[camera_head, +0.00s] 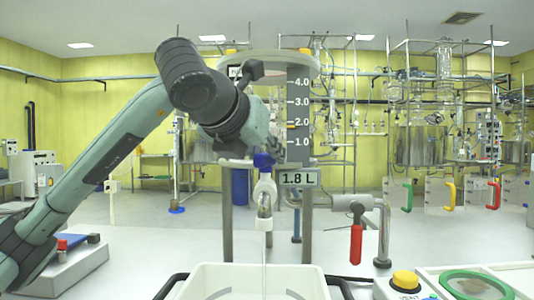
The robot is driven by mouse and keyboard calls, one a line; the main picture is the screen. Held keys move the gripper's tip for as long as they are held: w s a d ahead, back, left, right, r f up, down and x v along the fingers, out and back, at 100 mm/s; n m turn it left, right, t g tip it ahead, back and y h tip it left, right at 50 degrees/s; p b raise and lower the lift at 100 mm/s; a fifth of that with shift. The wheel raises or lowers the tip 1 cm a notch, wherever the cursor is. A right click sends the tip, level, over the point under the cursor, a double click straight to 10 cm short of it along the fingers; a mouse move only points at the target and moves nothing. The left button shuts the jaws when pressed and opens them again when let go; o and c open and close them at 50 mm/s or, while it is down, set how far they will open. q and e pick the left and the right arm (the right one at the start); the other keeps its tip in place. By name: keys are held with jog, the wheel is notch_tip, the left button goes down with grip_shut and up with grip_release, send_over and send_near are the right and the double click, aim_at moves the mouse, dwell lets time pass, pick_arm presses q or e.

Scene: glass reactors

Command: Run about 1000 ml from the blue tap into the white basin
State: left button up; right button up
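The blue tap (263,160) sits on a pale outlet body below a round vessel with a level scale marked 1.0 to 4.0. A display (298,178) beside it reads 1.8 L. A thin pale vertical line, like a stream, runs from the spout (264,224) down into the white basin (220,272), which stands below at the front edge of the picture. My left gripper (258,146) is at the blue tap, reaching down from the upper left. Its fingers are mostly hidden by the wrist, so I cannot tell if they grip the tap. My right gripper is not in view.
A red-handled valve (356,244) hangs to the right of the tap. Doors with green, yellow and red handles and glass reactors stand behind.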

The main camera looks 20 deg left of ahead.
pick_arm(q)
grip_shut()
